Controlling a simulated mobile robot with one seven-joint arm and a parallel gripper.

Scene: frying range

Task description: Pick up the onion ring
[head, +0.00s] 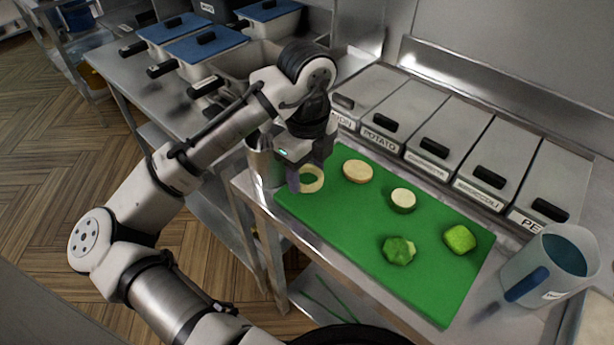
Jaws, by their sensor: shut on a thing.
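The onion ring (319,180) is a pale cream ring at the far left end of the green cutting board (440,299). My gripper (301,182) points down at the ring's left side and is shut on it. Part of the ring's left edge is hidden by the finger. I cannot tell whether the ring touches the board or is just above it.
On the board lie a pale round slice (357,171), a green-skinned slice (403,199) and two green pieces (398,251), (460,238). A metal pot (262,162) stands close left of my gripper. Labelled lidded bins (433,143) line the back. A clear jug (540,270) stands right.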

